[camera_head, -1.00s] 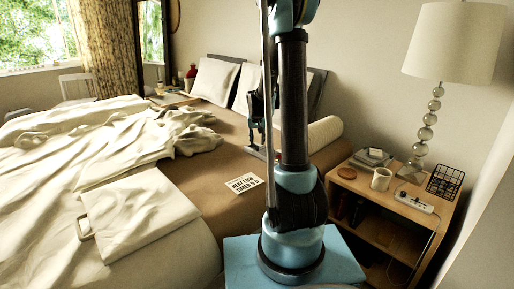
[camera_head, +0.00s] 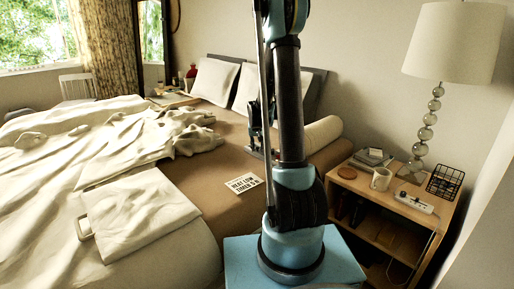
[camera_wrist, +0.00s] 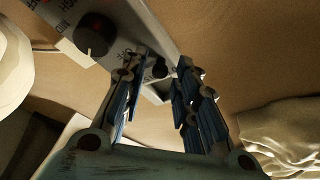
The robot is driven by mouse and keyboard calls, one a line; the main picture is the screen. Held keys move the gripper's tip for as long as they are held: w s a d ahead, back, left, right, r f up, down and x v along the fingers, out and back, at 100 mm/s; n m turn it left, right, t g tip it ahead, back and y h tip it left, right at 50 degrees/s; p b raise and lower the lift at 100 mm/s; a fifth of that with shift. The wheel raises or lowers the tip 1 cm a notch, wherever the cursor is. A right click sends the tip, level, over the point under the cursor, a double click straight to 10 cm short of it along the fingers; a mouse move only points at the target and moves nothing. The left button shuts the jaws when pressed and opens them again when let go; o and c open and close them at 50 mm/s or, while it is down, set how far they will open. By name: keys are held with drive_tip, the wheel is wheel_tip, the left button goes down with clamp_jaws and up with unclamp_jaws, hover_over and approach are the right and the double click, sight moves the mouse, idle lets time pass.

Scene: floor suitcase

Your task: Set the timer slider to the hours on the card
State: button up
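In the wrist view a grey control box (camera_wrist: 153,30) lies on the tan bed surface, with a round dark dial (camera_wrist: 93,33) and printed letters, partly cut off. A small dark slider knob (camera_wrist: 160,69) sits on it. My gripper (camera_wrist: 157,70) is open, with one finger on each side of the slider knob; I cannot tell whether either touches it. In the head view the gripper (camera_head: 256,132) is low over the bed, partly hidden by my arm, which also hides most of the box. The white card (camera_head: 244,184) reads "HEAT LOW" and "TIMER"; its number is too small to read surely.
A bolster (camera_head: 322,134) and pillows (camera_head: 214,80) lie behind the gripper. A rumpled blanket (camera_head: 75,165) covers the left.

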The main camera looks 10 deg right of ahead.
sight(263, 153)
clamp_jaws()
drive_tip(key=shift+w+d, duration=0.65)
drive_tip(key=shift+d, duration=0.3)
drive_tip(key=shift+w+d, duration=0.65)
drive_tip(key=shift+d, duration=0.25)
drive_tip(key=shift+o, duration=2.2)
unclamp_jaws()
drive_tip(key=v, duration=1.2)
drive_tip(key=shift+a, duration=0.1)
